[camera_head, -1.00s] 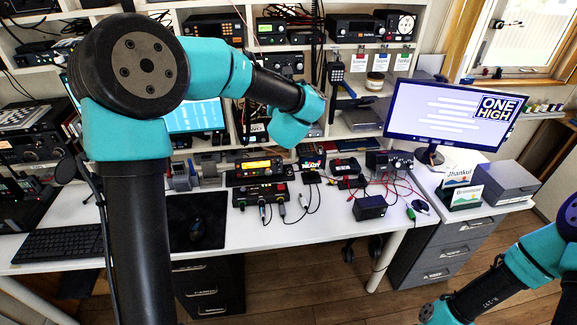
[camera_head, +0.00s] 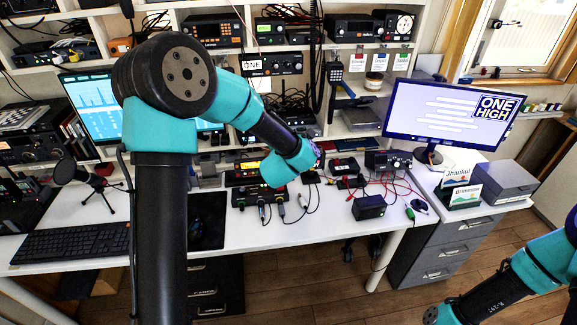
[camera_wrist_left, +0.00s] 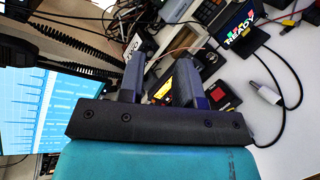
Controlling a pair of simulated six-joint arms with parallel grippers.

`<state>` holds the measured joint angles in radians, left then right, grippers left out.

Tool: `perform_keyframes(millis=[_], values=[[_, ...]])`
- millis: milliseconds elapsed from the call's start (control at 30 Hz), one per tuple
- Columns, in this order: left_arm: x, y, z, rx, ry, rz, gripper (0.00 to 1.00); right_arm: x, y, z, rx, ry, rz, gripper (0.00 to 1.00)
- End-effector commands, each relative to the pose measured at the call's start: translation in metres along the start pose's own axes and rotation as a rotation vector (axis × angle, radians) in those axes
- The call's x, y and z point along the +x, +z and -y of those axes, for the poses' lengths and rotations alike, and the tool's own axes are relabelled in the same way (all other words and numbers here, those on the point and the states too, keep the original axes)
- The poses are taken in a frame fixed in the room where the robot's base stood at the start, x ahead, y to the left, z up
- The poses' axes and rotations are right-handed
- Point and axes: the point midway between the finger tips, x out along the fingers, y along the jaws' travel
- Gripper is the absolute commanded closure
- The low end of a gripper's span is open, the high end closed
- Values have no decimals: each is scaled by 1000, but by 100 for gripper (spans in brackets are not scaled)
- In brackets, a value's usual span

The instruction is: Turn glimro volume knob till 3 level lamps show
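I cannot read the name glimro on any set, and no volume knob or level lamps can be made out. A radio with an amber display (camera_head: 246,165) stands on the desk, partly hidden by my left wrist. In the left wrist view an orange-yellow display (camera_wrist_left: 163,88) shows between the fingers of my left gripper (camera_wrist_left: 160,78). The fingers are apart with nothing held. In the head view my left wrist hangs over the right side of this radio and hides the gripper. My right arm is at the lower right, its fingers outside the picture.
A black box with cables (camera_head: 258,194) lies in front of the radio. A small READY screen (camera_wrist_left: 240,30) and a box with a red button (camera_wrist_left: 222,97) are close by. Shelf radios (camera_head: 270,65) stand behind. A dark box (camera_head: 369,207) and cables lie to the right.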

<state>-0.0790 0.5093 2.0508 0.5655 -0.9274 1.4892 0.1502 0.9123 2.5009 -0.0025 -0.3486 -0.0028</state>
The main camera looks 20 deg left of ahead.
Motion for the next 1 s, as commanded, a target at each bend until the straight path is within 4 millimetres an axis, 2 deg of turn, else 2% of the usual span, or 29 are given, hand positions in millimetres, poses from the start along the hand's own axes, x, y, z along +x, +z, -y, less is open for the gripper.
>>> perform_keyframes(millis=[200, 433, 600, 1000], values=[[-4, -22, 28, 164, -70, 1, 68, 0, 0, 0, 0, 0, 0, 100], [-10, -38, 50, 304, -131, 13, 68, 0, 0, 0, 0, 0, 0, 100], [-12, -43, 57, 347, -149, 18, 68, 0, 0, 0, 0, 0, 0, 100], [-12, -43, 57, 350, -149, 19, 68, 0, 0, 0, 0, 0, 0, 100]])
